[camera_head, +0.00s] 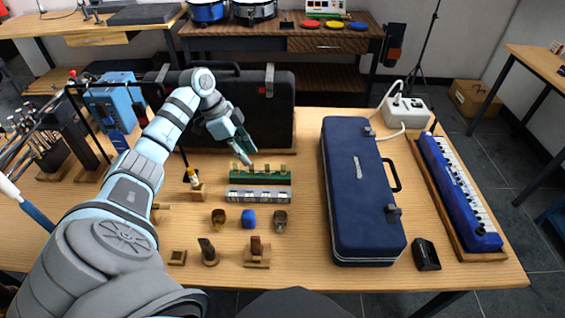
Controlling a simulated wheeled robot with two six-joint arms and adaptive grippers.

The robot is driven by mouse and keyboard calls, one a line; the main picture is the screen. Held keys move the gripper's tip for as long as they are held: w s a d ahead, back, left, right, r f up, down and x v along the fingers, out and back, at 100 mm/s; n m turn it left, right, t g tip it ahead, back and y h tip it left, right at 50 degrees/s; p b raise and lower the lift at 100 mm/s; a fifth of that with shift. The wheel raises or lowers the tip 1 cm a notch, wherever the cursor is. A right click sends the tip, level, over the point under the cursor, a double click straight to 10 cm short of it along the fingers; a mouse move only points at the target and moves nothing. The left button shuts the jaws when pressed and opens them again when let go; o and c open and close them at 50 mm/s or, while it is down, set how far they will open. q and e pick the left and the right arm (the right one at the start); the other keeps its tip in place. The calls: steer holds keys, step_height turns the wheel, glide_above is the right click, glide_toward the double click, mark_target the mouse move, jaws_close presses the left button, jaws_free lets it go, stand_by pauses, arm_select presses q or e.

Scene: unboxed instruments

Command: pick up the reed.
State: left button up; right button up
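My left arm comes in from the lower left, and its gripper (246,156) hangs above the wooden table, just behind the green-and-white keyed instrument (259,186). Its fingers look slightly apart, with nothing visible between them. I cannot surely tell which thing is the reed. A small upright yellow-orange piece (192,177) on a wooden block stands left of the gripper and apart from it. Small pieces on wooden bases stand nearer the front, including a dark one (208,250) and a brown one (257,248). My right gripper is out of view.
A large blue case (360,190) stands right of the small pieces, with a blue keyboard instrument (458,192) beyond it. A black case (262,105) stands behind the gripper. A white power strip (403,110) lies at the back right.

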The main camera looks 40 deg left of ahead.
mark_target(284, 165)
arm_select(q)
steer(key=w+d, duration=0.1)
steer(key=d, duration=0.1)
steer(key=w+d, duration=0.4)
steer(key=shift+d, duration=0.35)
steer(key=shift+w+d+f, duration=0.15)
steer(key=b+x, duration=0.1)
steer(key=x, duration=0.3)
steer(key=shift+d+f, duration=0.1)
steer(key=shift+f, duration=0.25)
steer(key=shift+r, duration=0.1)
jaws_close()
